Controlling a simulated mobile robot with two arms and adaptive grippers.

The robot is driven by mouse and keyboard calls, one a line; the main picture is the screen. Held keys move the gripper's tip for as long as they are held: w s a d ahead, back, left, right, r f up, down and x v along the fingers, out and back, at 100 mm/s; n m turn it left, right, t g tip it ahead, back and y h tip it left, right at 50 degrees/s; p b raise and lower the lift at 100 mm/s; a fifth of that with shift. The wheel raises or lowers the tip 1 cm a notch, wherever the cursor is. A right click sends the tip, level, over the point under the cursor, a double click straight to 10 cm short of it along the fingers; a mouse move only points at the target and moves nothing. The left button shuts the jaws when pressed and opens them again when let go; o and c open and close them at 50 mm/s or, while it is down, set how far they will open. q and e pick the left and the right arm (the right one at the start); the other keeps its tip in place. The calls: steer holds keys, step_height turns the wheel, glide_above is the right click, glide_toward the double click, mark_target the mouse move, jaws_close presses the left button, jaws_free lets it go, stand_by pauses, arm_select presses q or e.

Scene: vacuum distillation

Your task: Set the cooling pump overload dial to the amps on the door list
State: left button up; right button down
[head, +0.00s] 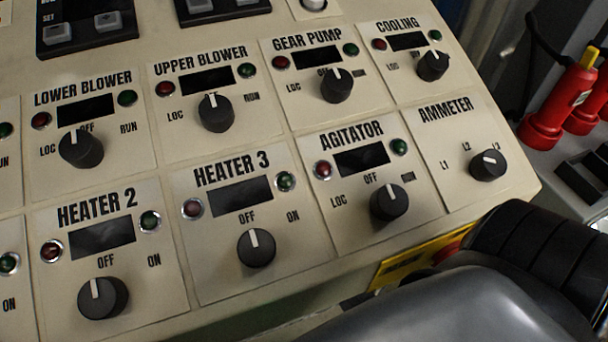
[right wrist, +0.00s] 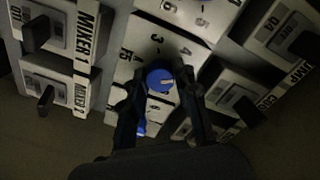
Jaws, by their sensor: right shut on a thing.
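In the right wrist view a blue round dial (right wrist: 155,77) with a white pointer mark sits on a pale plate (right wrist: 140,34) with printed numbers around it. My right gripper (right wrist: 163,75) has its two dark fingers on either side of this dial and is shut on it. The pointer mark lies toward the right of the dial; the exact number it meets is too dark and small to read. The door list is not in view. My left gripper is not in view. The head view does not show the right gripper.
Black switches labelled MIXER 1 (right wrist: 36,36) and MIXER 2 (right wrist: 46,97) flank the dial on the left; other switches (right wrist: 303,44) stand on the right. In the head view a control panel (head: 300,265) carries several knobs, including COOLING (head: 432,66). My dark arm covers the lower right.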

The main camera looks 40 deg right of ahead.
steer(key=m, duration=0.5)
steer(key=shift+b, duration=0.4)
steer(key=shift+r, duration=0.1)
steer(key=c, duration=1)
jaws_free()
steer(key=v, duration=1.2)
steer(key=shift+d, duration=0.1)
